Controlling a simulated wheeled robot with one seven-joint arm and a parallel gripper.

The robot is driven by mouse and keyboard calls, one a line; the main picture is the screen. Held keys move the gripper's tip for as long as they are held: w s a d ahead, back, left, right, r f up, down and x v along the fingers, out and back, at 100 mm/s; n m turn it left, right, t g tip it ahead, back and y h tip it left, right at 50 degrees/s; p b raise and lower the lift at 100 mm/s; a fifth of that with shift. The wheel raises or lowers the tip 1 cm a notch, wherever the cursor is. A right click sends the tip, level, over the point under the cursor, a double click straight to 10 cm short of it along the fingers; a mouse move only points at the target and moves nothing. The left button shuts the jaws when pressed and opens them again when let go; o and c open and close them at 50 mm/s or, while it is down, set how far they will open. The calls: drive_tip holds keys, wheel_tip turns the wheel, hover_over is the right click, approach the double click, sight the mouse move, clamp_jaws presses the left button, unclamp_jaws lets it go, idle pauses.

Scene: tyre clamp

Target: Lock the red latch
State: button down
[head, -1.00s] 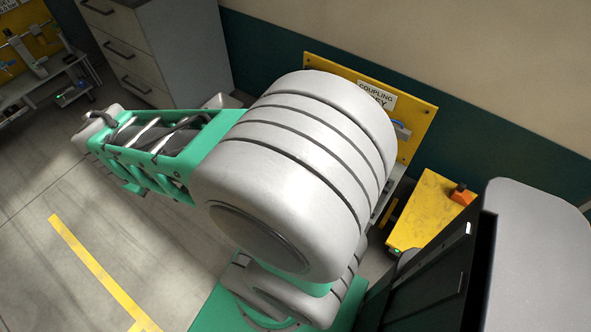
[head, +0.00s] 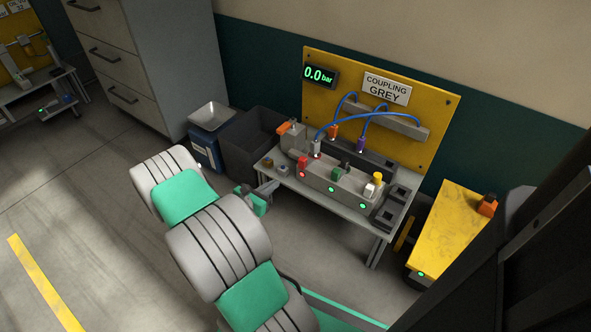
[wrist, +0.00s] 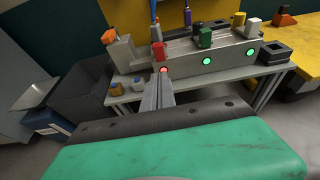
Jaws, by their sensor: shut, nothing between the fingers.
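The red latch (head: 302,162) is on the left end of the front face of a grey block (head: 330,188) on the small bench. A lamp (head: 302,174) below it glows red. The red latch also shows in the wrist view (wrist: 158,50), on the block's left end above the red lamp. My gripper (head: 272,187) is in front of the bench's left part, its fingers together and empty. In the wrist view its fingertips (wrist: 158,76) appear just below the red lamp; whether they touch anything cannot be told.
Green (head: 341,171), white (head: 370,188) and yellow (head: 378,178) parts sit along the block, with two green lamps below. Blue hoses (head: 372,115) arch behind it. A dark bin (head: 250,143) stands left of the bench, a yellow cart (head: 448,235) right. Open floor lies at left.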

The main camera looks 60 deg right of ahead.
drive_tip(key=b, duration=0.4)
approach(300, 164)
wheel_tip(300, 164, down, 2)
drive_tip(key=d, duration=0.3)
drive_tip(key=s+d+b, duration=0.1)
drive_tip(key=d, duration=0.1)
drive_tip(key=shift+d+f, duration=0.1)
drive_tip(key=shift+d, duration=0.45)
